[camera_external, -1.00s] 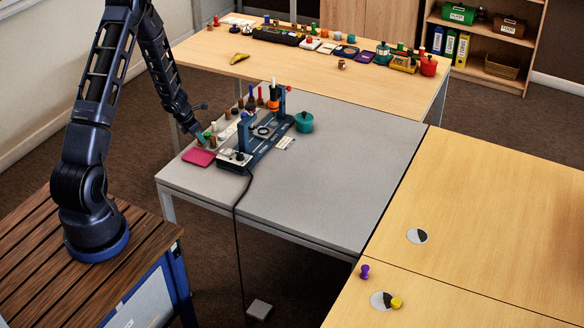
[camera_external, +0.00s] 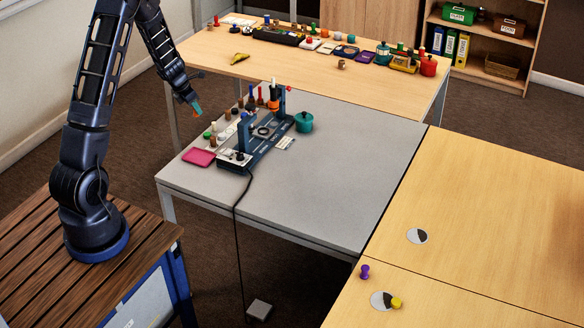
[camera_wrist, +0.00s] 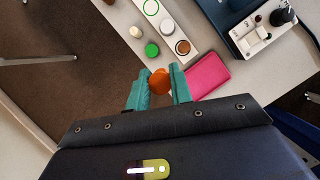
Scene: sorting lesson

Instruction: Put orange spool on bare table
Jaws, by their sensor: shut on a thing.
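The orange spool (camera_wrist: 160,82) is between the teal fingertips of my gripper (camera_wrist: 160,90) in the wrist view. My gripper is shut on it. In the external view my gripper (camera_external: 196,107) is raised over the far left edge of the grey table (camera_external: 340,170), apart from the things on it. Only a small speck of orange shows at the fingertips there. The grey table has a wide bare area at its right and front.
A pink tray (camera_external: 199,157) lies at the table's left, next to a blue device (camera_external: 262,145) with upright posts. A white strip with round spots (camera_wrist: 167,25) holds small pieces. A black cable (camera_external: 237,200) hangs over the front edge.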

